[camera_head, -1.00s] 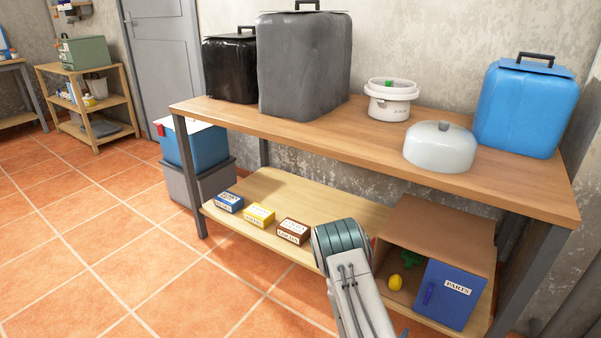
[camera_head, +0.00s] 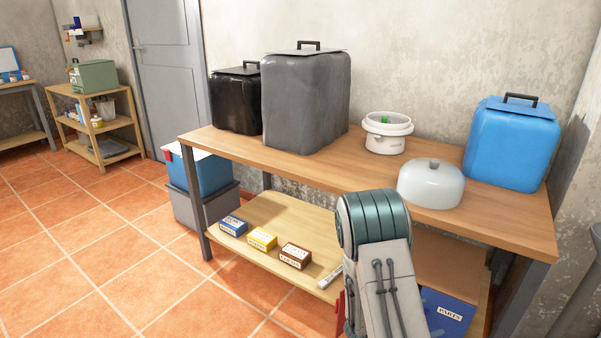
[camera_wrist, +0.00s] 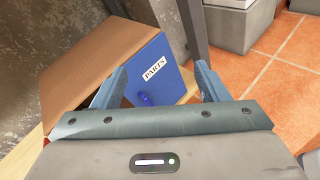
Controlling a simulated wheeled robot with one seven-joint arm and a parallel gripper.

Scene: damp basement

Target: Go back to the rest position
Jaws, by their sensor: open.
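My gripper (camera_wrist: 160,88) shows in the wrist view with its two blue-grey fingers spread apart and nothing between them. Beyond the fingers is a brown cardboard box (camera_wrist: 85,62) with a blue door (camera_wrist: 165,75) labelled PARTS. In the head view my arm stands in front of the bench, and the fingers are hidden. The box top (camera_head: 452,262) and part of the blue door (camera_head: 447,312) show to the right of my arm on the lower shelf. The inside of the box is hidden now.
The wooden workbench (camera_head: 300,163) holds black, grey and blue bins, a white pot (camera_head: 387,133) and a pale dome lid (camera_head: 431,184). Small boxes (camera_head: 262,239) sit on the lower shelf (camera_head: 275,212). The tiled floor (camera_head: 90,240) at left is open.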

